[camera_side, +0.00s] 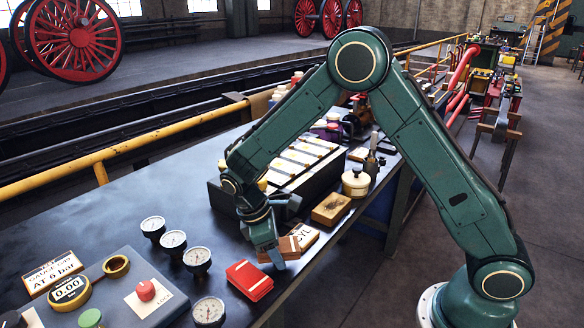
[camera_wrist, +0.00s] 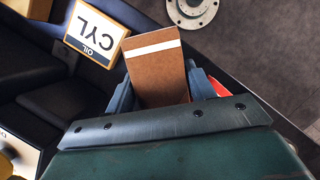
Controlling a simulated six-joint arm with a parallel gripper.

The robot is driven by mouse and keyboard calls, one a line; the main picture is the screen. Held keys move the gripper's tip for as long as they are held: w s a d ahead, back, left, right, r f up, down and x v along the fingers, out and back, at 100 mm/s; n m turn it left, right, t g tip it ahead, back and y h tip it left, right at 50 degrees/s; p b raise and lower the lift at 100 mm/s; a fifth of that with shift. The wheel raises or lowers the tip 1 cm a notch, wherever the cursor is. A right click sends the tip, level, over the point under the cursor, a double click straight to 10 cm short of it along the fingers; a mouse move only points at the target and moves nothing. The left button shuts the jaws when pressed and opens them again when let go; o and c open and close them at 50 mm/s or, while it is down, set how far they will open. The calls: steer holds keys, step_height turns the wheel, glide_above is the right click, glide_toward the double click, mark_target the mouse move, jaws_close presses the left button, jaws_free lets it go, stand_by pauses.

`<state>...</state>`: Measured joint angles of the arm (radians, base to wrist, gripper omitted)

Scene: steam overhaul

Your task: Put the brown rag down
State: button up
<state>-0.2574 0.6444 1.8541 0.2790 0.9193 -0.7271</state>
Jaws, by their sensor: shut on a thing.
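The brown rag (camera_wrist: 157,72) is a folded brown rectangle with a white stripe near one end. In the wrist view it lies between the two blue-grey fingers of my gripper (camera_wrist: 163,88), which is shut on it. In the side view my gripper (camera_side: 275,258) points down low over the bench, with the brown rag (camera_side: 290,246) at its fingertips. I cannot tell whether the rag touches the bench top. The fingers hide part of it.
A red rag (camera_side: 249,280) lies just left of my gripper. A CYL OIL sign (camera_wrist: 96,33) is close beside the brown rag. A wooden block (camera_side: 331,208) and several gauges (camera_side: 197,259) stand nearby. The bench's front edge is close.

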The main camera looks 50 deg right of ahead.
steer(key=shift+f, duration=0.2)
steer(key=o, duration=0.9)
steer(key=shift+r, duration=0.1)
steer(key=shift+r, duration=0.45)
steer(key=v, duration=1.2)
steer(key=shift+a+f, duration=0.1)
